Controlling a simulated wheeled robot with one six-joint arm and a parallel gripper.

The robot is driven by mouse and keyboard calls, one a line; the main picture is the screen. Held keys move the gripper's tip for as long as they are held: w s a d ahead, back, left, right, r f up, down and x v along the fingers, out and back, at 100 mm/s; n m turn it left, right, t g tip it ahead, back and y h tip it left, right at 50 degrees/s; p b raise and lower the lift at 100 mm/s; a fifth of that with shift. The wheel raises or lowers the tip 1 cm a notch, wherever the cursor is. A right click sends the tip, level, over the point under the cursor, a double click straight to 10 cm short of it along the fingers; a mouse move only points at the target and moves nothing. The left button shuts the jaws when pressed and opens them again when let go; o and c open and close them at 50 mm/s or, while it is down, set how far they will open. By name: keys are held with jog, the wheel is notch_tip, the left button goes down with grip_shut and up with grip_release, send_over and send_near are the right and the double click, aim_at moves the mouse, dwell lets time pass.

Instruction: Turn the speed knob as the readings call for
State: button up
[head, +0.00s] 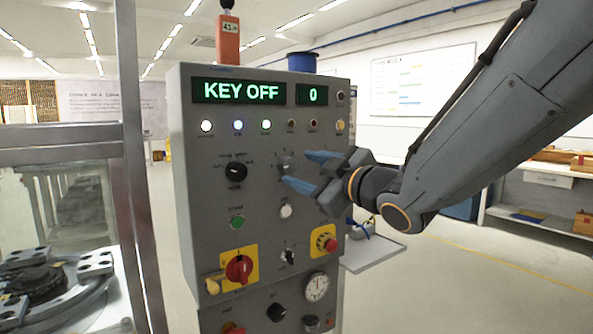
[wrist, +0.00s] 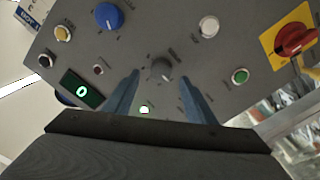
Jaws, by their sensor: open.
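The grey control panel (head: 214,150) stands in front of me. Its wide display (head: 241,91) reads KEY OFF and its small display (head: 312,95) reads 0, also seen in the wrist view (wrist: 82,91). My gripper (head: 297,169) is open with blue fingers pointing at the panel. A dark grey knob (head: 286,163) lies just ahead of the fingertips; in the wrist view it (wrist: 161,68) appears between them, with no contact visible. A blue knob (wrist: 109,15) is to its upper left in the wrist view; my gripper hides it in the head view. The knob labels are too small to read.
A black selector (head: 235,172), a green button (head: 237,222), a red rotary switch (head: 239,268) and a red stop button (head: 326,240) stick out around the gripper. A metal-framed enclosure (head: 128,180) stands at left. Open floor lies at right.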

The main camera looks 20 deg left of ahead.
jog(key=shift+v, duration=2)
jog(key=w+d+f+m+g+h, duration=0.1)
jog(key=d+f+m+g+h, duration=0.1)
jog(key=d+f+m+h, duration=1.45)
jog(key=s+d+f+g+y, duration=0.1)
jog(key=s+d+f+g, duration=0.4)
jog(key=s, duration=0.5)
jog(key=s+d+f+m+g+y+p, duration=0.1)
jog(key=s+d+f+g, duration=0.3)
jog(key=s+d+f, duration=0.6)
jog(key=shift+s+f+g+y, duration=0.25)
jog(key=shift+f+g+y, duration=0.15)
jog(key=shift+f+y, duration=0.1)
